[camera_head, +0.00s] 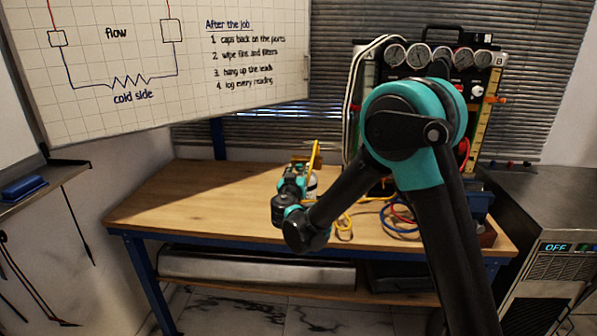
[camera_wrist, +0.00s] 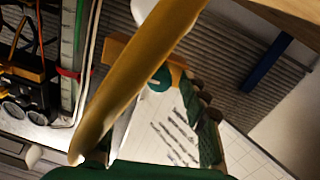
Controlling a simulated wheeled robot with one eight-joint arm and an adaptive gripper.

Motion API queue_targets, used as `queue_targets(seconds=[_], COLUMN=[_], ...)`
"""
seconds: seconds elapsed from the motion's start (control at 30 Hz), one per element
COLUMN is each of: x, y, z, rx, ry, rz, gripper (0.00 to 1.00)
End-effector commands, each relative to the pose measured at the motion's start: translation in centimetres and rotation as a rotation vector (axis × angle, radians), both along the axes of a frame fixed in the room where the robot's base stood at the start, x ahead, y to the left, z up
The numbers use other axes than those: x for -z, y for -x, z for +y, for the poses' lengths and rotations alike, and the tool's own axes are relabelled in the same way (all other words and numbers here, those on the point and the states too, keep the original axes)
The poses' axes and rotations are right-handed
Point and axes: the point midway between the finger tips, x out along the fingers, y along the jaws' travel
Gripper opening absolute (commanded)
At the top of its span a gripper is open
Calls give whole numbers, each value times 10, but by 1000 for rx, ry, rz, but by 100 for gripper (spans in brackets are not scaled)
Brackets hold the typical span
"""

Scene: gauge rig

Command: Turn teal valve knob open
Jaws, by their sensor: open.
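A small teal round part with a pale centre (camera_wrist: 161,79), which looks like the teal valve knob, shows in the wrist view against a brown-orange block (camera_wrist: 120,52). I cannot make it out separately from my gripper in the head view. My gripper (camera_head: 296,172) is above the left-middle of the workbench, pointing up. It is open. One ridged green finger (camera_wrist: 205,130) shows close to the knob in the wrist view; I cannot tell whether they touch. A thick yellow bar (camera_wrist: 135,85) crosses in front of the camera and hides part of the scene.
The wooden workbench (camera_head: 190,195) is clear on its left. A gauge panel (camera_head: 432,58) with several dials stands at the back right, partly behind my arm. Yellow, blue and red hoses lie on the bench. A whiteboard (camera_head: 180,60) hangs upper left.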

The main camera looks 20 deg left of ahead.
Motion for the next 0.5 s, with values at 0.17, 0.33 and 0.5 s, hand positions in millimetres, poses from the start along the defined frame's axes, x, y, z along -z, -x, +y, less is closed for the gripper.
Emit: queue_targets(seconds=[0.17, 0.33, 0.5], x=[0, 0, 0], y=[0, 0, 0], z=[0, 0, 0], rx=[0, 0, 0], ry=[0, 0, 0], rz=[0, 0, 0], gripper=[35, 13, 0])
